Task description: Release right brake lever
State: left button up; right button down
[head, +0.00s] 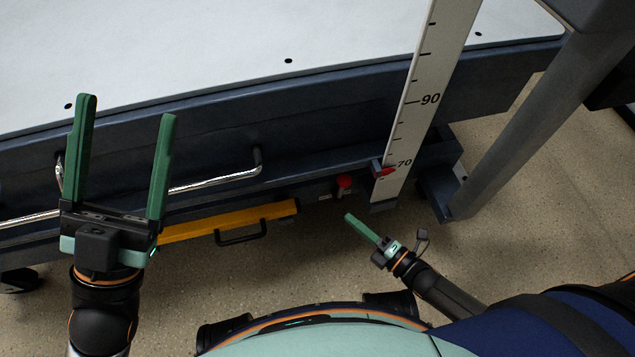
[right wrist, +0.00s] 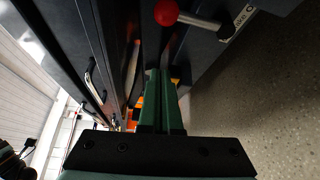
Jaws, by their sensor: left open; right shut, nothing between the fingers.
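The brake lever has a red ball knob (head: 344,182) and sits low on the dark side of the cart, left of the upright scale. In the right wrist view its red knob (right wrist: 166,12) is at the top, on a metal rod (right wrist: 200,22) running right to a mount with a partly readable label. My right gripper (head: 349,217) is shut and empty, just below the knob in the head view and apart from it. Its closed green fingers (right wrist: 160,75) point toward the lever area. My left gripper (head: 127,107) is open and empty, above the cart's left side.
An upright scale (head: 422,85) with a red pointer (head: 385,171) stands right of the lever. A yellow bar (head: 270,213) with a black handle (head: 242,234) and a metal rail (head: 215,182) lie to the left. Speckled floor (head: 540,220) is open at the right.

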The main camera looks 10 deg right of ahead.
aim_at(342, 190)
jog(key=w+a+b, duration=0.1)
jog(key=w+b, duration=0.2)
jog(key=w, duration=0.6)
jog(key=shift+w+a+f+b, duration=0.15)
jog(key=shift+a+b, duration=0.1)
jog(key=shift+b, duration=0.15)
